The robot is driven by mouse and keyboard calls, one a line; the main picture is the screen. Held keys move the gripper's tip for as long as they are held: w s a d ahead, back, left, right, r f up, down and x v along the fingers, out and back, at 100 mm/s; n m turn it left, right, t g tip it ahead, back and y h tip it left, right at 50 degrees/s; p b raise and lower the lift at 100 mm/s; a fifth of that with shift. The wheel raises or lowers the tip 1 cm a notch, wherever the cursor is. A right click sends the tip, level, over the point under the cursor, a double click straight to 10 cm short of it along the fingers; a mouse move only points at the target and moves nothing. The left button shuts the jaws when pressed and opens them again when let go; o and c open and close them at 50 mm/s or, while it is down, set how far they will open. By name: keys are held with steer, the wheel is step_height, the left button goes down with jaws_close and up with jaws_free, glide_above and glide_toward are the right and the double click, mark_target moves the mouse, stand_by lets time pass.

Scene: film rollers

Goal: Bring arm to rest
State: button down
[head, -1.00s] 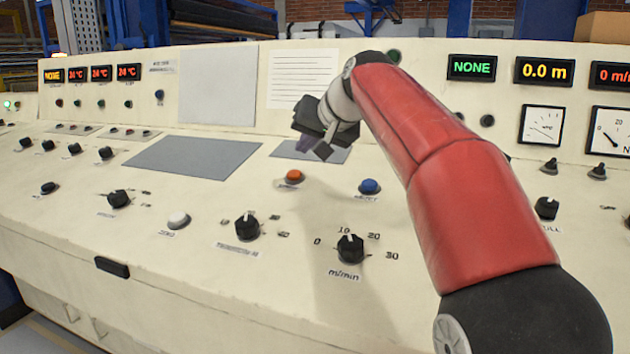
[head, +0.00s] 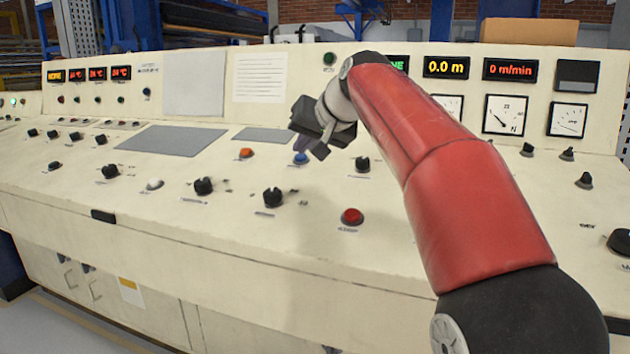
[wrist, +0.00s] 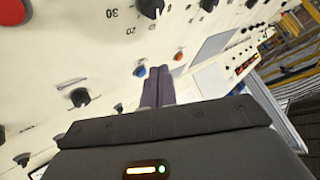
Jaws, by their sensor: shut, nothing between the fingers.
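My red arm (head: 450,180) reaches up and left across the right half of the head view. My gripper (head: 310,148) is at its end, over the control panel near the blue button (head: 301,158). The gripper also shows in the wrist view (wrist: 160,70), where its two grey-purple fingers lie side by side, shut and with nothing held. In the head view the fingertips are partly hidden by the gripper's dark body.
The cream control panel (head: 130,220) carries several knobs, an orange button (head: 246,153), a white button (head: 154,184) and a red button (head: 352,216). Displays (head: 510,69) and dials (head: 506,115) line its upright back. Floor shows at lower left (head: 50,325).

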steer(key=s+d+f+m+g+h, duration=0.1)
steer(key=s+d+f+h, duration=0.1)
steer(key=s+d+f, duration=0.5)
steer(key=s+d+f+h, duration=0.1)
steer(key=s+d+f, duration=0.35)
steer(key=s, duration=0.55)
steer(key=s+d+f+g+h, duration=0.1)
steer(key=s+d+f, duration=0.2)
steer(key=s+f, duration=0.5)
steer(key=s+d+f+h, duration=0.2)
steer(key=s+f, duration=0.6)
steer(key=shift+s+d+f+g, duration=0.15)
steer(key=shift+s+d+g, duration=0.25)
